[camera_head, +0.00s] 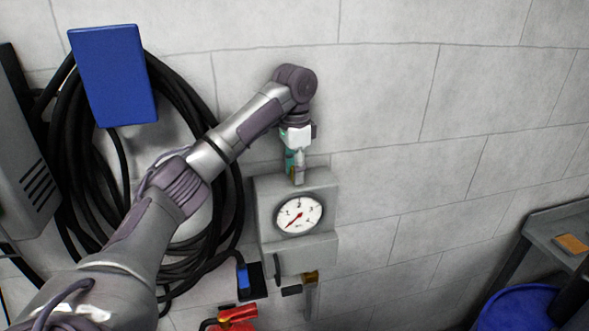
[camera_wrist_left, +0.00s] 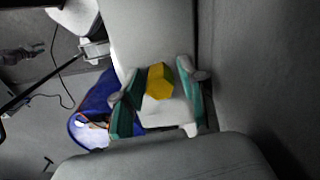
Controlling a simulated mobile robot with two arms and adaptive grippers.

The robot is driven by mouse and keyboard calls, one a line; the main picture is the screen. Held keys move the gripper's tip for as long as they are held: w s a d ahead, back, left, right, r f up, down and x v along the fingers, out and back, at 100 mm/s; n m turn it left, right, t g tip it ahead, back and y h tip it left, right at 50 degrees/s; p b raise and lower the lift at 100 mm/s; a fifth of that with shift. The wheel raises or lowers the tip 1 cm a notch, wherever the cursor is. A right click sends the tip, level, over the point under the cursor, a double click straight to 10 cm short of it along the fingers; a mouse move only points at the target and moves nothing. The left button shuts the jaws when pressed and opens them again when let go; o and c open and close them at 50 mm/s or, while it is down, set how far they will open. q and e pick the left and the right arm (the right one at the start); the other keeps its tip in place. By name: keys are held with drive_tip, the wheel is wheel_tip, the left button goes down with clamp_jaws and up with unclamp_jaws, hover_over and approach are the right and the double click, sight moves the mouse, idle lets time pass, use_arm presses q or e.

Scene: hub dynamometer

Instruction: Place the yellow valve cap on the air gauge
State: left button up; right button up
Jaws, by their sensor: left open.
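The air gauge (camera_head: 264,204) is a grey box on the wall with a round white dial and a red needle. My left gripper (camera_head: 297,178) points down at the top of this box. In the left wrist view its teal fingers (camera_wrist_left: 160,88) stand apart, one on each side of the yellow valve cap (camera_wrist_left: 160,77). The cap is a yellow hexagonal piece at the fingertips, in front of a pale grey surface that looks like the gauge box. I cannot tell whether the cap touches the gauge or a finger. In the head view the cap is not clearly seen. My right gripper is out of view.
A black hose coil (camera_head: 66,150) with a blue plate (camera_head: 113,75) hangs left of the gauge. A red object (camera_head: 236,314) is below it. A blue bin (camera_head: 520,308) and a grey table (camera_head: 556,222) stand at the right. The wall right of the gauge is clear.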

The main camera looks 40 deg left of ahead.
use_arm(q)
drive_tip(key=shift+r, duration=0.1)
wheel_tip(320, 180, up, 12)
idle(0.5)
